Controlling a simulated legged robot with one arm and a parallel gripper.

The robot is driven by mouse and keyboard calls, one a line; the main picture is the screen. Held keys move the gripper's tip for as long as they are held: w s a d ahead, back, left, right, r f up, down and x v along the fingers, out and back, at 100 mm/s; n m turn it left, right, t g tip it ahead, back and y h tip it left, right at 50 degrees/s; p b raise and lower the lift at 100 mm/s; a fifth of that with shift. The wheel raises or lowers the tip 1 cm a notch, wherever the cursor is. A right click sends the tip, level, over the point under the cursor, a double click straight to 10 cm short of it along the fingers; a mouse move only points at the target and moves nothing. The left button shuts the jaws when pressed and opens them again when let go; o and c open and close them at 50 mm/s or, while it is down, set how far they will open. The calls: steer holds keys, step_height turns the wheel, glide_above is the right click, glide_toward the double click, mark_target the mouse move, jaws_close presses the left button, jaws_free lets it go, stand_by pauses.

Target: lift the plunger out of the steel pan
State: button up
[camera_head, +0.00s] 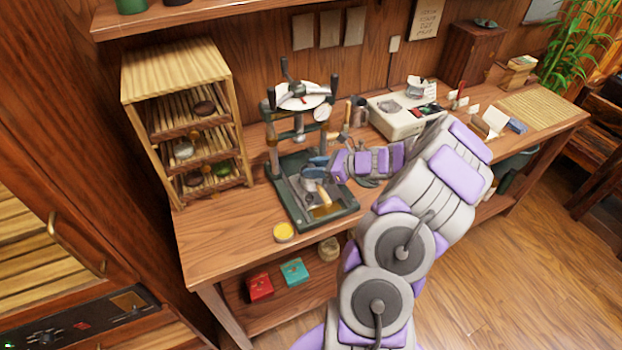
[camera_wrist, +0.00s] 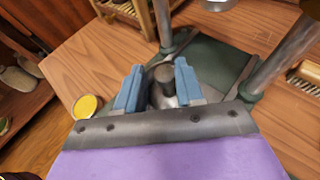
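My gripper (camera_head: 316,168) reaches over the green press base from the right. In the wrist view its two blue fingers (camera_wrist: 160,84) stand apart, pointing at the plunger. The plunger's dark round knob (camera_wrist: 164,73) shows between the fingertips. A gap shows on the knob's left side; it looks close to the right finger, and I cannot tell whether they touch. Below the knob is a grey metal surface (camera_wrist: 164,98), seemingly part of the plunger or the steel pan. My fingers and wrist hide most of the pan.
The press (camera_head: 300,98) has upright posts (camera_wrist: 285,55) close around my gripper. A yellow tin (camera_head: 284,232) stands at the bench's front edge. A slatted rack (camera_head: 180,75) stands left, a pale boxy device (camera_head: 395,118) right. Bare bench lies at the front left.

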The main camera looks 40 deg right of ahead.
steer(key=shift+w+a+f, duration=0.1)
steer(key=shift+a, duration=0.1)
steer(key=shift+d+f, duration=0.1)
steer(key=shift+d, duration=0.55)
steer(key=shift+c, duration=0.4)
steer(key=shift+d, duration=0.15)
steer(key=shift+c, duration=0.7)
steer(key=shift+a, duration=0.35)
steer(key=c, duration=0.4)
steer(key=shift+d, duration=0.1)
jaws_close()
